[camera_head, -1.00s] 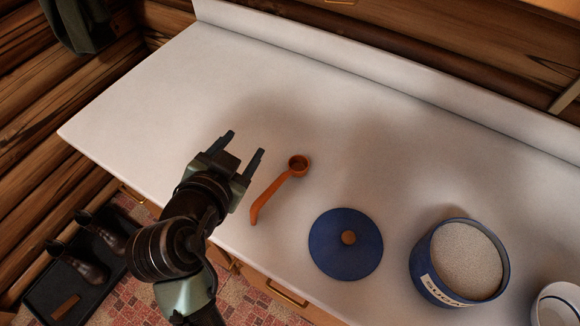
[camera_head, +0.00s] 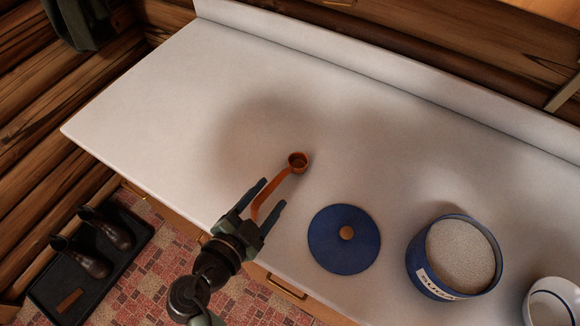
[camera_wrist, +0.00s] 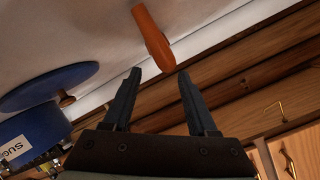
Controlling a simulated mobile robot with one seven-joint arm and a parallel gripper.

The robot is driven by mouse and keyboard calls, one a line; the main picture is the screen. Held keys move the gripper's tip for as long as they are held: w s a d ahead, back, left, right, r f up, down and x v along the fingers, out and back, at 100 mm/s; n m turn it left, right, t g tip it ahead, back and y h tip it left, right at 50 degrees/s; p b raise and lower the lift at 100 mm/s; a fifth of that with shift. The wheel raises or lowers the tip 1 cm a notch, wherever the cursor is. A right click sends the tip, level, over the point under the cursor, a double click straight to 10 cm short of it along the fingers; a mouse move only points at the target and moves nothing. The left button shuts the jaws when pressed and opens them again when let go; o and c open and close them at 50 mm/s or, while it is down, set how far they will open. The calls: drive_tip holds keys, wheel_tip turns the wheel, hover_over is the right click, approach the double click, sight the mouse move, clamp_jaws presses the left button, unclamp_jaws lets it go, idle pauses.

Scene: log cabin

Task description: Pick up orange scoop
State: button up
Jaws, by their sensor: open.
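The orange scoop (camera_head: 297,161) lies on the white counter, its round cup toward the back and its handle pointing to the front edge. My gripper (camera_head: 270,193) is open at the handle end, with one finger on each side of the handle in the head view. In the wrist view the handle end (camera_wrist: 152,38) shows just beyond and between the open fingertips (camera_wrist: 160,72). Nothing is held. Whether a finger touches the handle cannot be told.
A blue lid (camera_head: 330,255) with a wooden knob lies right of the scoop. A blue sugar canister (camera_head: 428,276), open and full, stands further right, with a white cup (camera_head: 545,306) at the corner. The counter (camera_head: 180,105) behind and left is clear. Boots (camera_head: 110,235) sit on a floor tray.

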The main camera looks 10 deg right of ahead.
sight(276, 180)
drive_tip(key=shift+w+a+f+p+x, duration=0.15)
drive_tip(key=shift+p+x, duration=0.15)
drive_tip(key=shift+x, duration=0.55)
drive_tip(key=shift+a+p+x, duration=0.2)
drive_tip(key=shift+p+x, duration=0.1)
drive_tip(key=shift+x, duration=0.6)
drive_tip(key=shift+w+a+f+p+x, duration=0.15)
drive_tip(key=shift+p+x, duration=0.15)
drive_tip(key=shift+x, duration=0.55)
drive_tip(key=shift+w+d+f, duration=0.1)
drive_tip(key=shift+w+d, duration=0.1)
drive_tip(key=shift+w, duration=0.05)
clamp_jaws()
